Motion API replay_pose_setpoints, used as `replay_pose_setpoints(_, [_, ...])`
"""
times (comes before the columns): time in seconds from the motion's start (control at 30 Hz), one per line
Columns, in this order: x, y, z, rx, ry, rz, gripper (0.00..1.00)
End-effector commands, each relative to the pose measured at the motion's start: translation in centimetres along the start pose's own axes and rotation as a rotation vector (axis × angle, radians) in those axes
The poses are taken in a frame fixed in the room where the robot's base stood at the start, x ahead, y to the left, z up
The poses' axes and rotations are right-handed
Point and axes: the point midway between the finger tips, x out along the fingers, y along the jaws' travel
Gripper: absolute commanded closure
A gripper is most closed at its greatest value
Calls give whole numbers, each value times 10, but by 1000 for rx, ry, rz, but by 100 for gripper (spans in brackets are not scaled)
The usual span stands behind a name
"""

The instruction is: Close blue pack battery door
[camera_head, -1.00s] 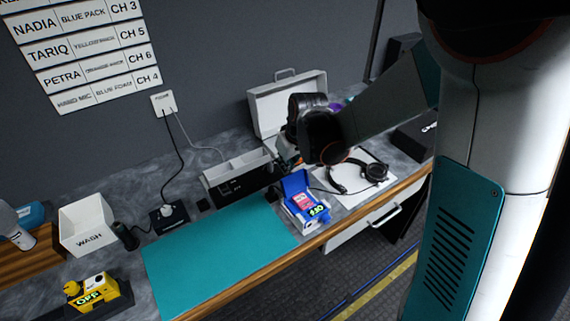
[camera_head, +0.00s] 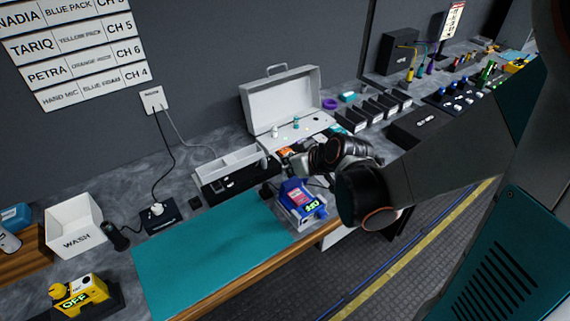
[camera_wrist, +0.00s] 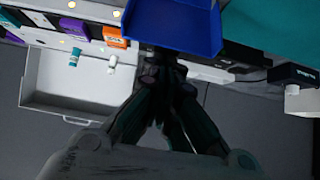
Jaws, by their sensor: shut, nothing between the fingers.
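The blue pack (camera_head: 318,213) sits at the right end of the teal mat, with a green-lit display and a pink part showing inside. Its blue door (camera_head: 291,187) appears raised at the back, so it looks open. In the wrist view the door (camera_wrist: 175,28) shows as a blue panel with raised edges at the top. My gripper (camera_wrist: 163,76) is shut and empty, its fingertips close to the panel's lower edge. I cannot tell whether they touch. In the head view my gripper (camera_head: 297,163) is just behind the pack, partly hidden by my wrist.
An open white case (camera_head: 284,100) stands behind my gripper. A grey divided tray (camera_head: 232,168) is left of it. The teal mat (camera_head: 205,255) is clear. The table's wooden edge runs along the front.

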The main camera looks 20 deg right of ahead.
Motion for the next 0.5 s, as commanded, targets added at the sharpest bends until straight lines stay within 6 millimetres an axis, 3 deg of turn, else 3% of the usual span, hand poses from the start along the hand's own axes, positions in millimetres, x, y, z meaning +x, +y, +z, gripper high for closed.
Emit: replay_pose_setpoints(0.5, [-27, -1, 38, 1, -3, 0, 100])
